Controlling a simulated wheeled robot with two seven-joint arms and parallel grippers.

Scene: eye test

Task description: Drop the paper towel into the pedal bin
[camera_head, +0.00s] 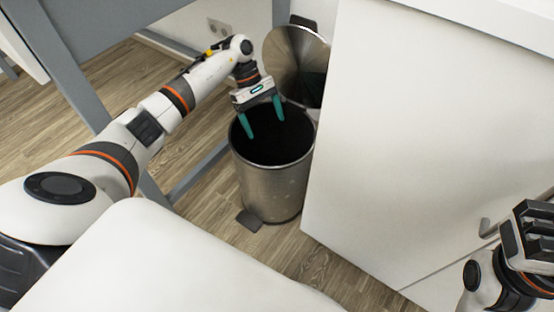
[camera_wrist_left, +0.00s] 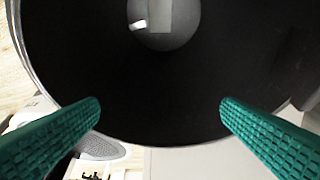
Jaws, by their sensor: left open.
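The pedal bin (camera_head: 268,188), a brushed-metal cylinder with a dark inside, stands on the floor with its lid (camera_head: 287,62) raised. My left gripper (camera_head: 262,122) is open, its two green fingers apart over the bin's mouth. In the left wrist view the dark bin interior (camera_wrist_left: 160,95) lies between and beyond the open fingers (camera_wrist_left: 160,108), with nothing held between them. Deep inside is a grey round patch with a small white piece and a pale strip; I cannot tell whether either is the paper towel. My right gripper (camera_head: 533,236) is at the right edge, partly cut off.
A white cabinet (camera_head: 420,130) stands close on the bin's right. A grey table frame (camera_head: 200,168) is on its left. The bin's pedal (camera_head: 249,221) points towards me. Wooden floor (camera_head: 150,75) is open behind my left arm.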

